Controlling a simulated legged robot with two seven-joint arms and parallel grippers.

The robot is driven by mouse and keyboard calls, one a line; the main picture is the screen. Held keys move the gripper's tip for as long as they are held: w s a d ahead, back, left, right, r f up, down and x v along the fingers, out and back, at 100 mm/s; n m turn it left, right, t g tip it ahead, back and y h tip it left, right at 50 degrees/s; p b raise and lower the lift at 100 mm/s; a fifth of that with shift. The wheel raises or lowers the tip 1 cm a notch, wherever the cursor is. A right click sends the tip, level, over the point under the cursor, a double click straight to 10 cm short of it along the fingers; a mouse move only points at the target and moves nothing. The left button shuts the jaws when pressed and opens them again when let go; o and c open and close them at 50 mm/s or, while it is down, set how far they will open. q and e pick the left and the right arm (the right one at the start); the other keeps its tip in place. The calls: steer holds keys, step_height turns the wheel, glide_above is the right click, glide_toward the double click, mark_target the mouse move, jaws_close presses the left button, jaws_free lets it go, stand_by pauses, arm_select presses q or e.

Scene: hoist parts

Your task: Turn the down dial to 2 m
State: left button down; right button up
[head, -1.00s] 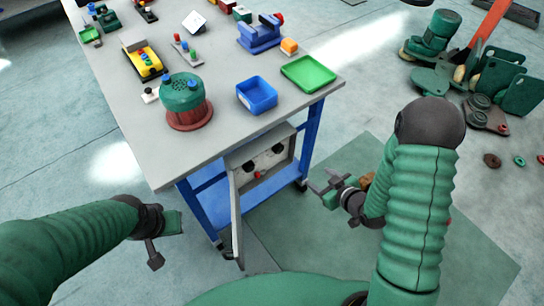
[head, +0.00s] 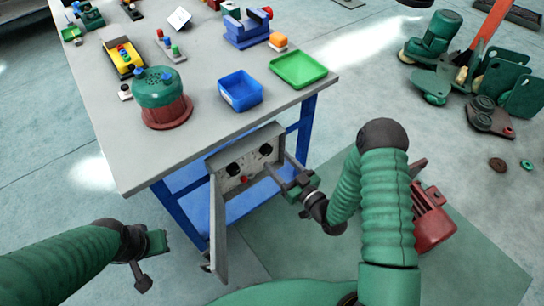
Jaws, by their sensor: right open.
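A grey control box (head: 245,135) hangs under the table's near edge with its door (head: 218,235) swung open. Inside are a left black dial (head: 232,169), a right black dial (head: 265,149) and a red button (head: 245,180) below them. Labels and dial settings are too small to read, so I cannot tell which is the down dial. My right gripper (head: 279,168) is open and empty, its fingers pointing at the right dial; I cannot tell if they touch it. My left gripper (head: 150,262) is low at the left, away from the box; its jaws are unclear.
The grey table (head: 150,178) above the box carries a blue bin (head: 241,92), a green tray (head: 298,70) and a green-and-red drum (head: 162,98). A red part (head: 432,222) lies on the floor mat beside my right arm. The open door stands left of the dials.

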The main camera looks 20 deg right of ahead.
mark_target(268, 153)
steer(key=x, duration=0.4)
steer(key=shift+a, duration=0.4)
steer(key=shift+d, duration=0.15)
steer(key=shift+d, duration=0.1)
steer(key=c, duration=0.4)
steer(key=shift+r, duration=0.1)
jaws_close()
